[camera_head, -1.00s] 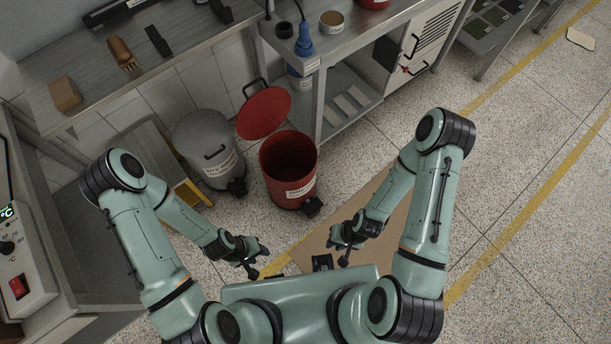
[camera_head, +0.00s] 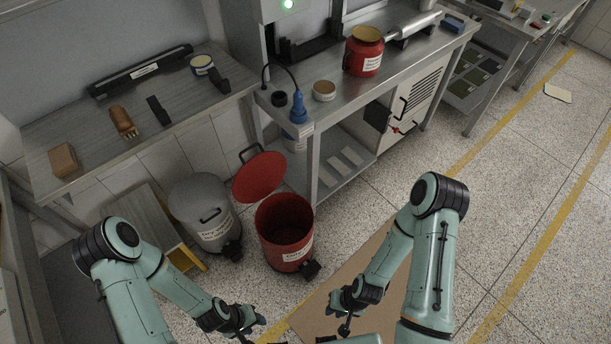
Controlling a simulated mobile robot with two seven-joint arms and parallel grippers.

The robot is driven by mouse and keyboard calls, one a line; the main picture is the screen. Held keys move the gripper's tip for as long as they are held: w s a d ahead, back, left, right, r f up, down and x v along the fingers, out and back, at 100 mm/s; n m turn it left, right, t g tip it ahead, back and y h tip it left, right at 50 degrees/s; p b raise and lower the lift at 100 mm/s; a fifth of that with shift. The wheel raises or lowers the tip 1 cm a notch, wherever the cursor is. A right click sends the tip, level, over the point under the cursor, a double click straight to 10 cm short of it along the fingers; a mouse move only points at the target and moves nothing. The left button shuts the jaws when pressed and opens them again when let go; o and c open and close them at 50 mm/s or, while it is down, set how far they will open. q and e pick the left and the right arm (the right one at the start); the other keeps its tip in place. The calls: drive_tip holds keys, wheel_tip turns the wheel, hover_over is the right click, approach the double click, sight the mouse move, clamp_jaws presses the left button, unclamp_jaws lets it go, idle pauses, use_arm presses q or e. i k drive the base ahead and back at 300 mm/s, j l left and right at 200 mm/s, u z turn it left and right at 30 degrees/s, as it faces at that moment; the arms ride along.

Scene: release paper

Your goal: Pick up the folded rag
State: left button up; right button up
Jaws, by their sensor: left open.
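A flat, pale cream piece (camera_head: 558,93) lies on the speckled floor at the far upper right, beside the yellow line. It may be the folded rag; it is too small to be sure. My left gripper (camera_head: 256,328) is open and empty at the bottom, low in front of the bins. My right gripper (camera_head: 344,322) is at the bottom centre, above a brown floor mat; its jaws are too small to read. Both grippers are far from the pale piece.
An open red bin (camera_head: 285,232) and a closed grey bin (camera_head: 204,214) stand ahead. A metal bench (camera_head: 330,116) with a red can (camera_head: 364,55) is behind them. A side bench (camera_head: 100,150) holds a brush and a block.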

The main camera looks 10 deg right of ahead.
sight(451, 24)
drive_tip(key=z, duration=1.25)
